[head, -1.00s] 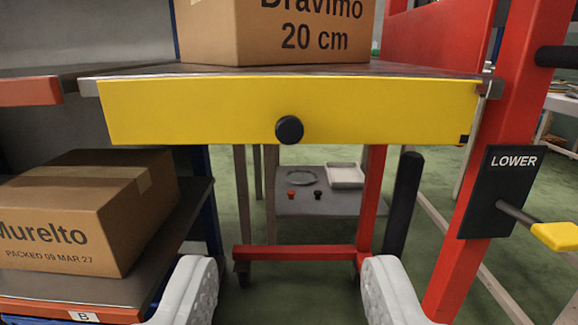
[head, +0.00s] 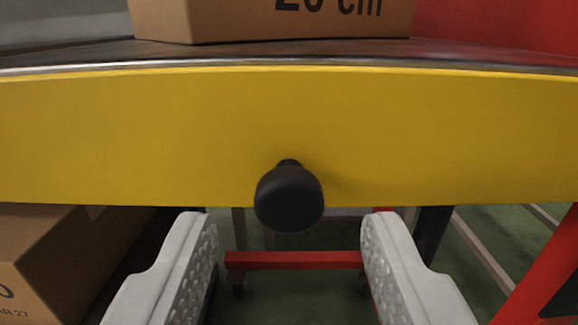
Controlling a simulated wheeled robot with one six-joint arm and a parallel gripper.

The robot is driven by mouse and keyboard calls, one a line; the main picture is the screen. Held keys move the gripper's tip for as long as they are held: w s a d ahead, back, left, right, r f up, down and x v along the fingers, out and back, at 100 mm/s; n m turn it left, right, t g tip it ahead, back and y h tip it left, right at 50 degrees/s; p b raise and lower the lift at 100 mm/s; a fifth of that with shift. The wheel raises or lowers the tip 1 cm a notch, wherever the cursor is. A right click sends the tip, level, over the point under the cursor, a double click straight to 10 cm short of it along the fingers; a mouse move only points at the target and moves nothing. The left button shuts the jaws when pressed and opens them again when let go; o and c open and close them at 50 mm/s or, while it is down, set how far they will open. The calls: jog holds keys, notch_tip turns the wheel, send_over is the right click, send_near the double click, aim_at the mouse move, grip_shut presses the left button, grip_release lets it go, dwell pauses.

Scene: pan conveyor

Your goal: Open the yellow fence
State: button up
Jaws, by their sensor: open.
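The yellow fence (head: 150,135) is a wide flat panel across the front edge of a dark platform. It stands upright and spans the whole picture width. A round black knob (head: 289,198) sticks out from its lower middle. My gripper (head: 288,220) is open, with one pale dimpled finger on each side of the knob in the picture. Neither finger appears to touch the knob. I cannot tell how far the fingertips are from it in depth.
A cardboard box (head: 270,18) stands on the platform (head: 475,55) behind the fence. Another cardboard box (head: 40,245) is at the lower left. Red frame parts, including a crossbar (head: 295,259), show below and at the right.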

jog(key=shift+w, duration=1)
grip_shut()
notch_tip(320, 180, up, 6)
jog(key=shift+r, duration=0.1)
grip_release()
jog(key=shift+s, duration=0.15)
jog(key=s, duration=1.7)
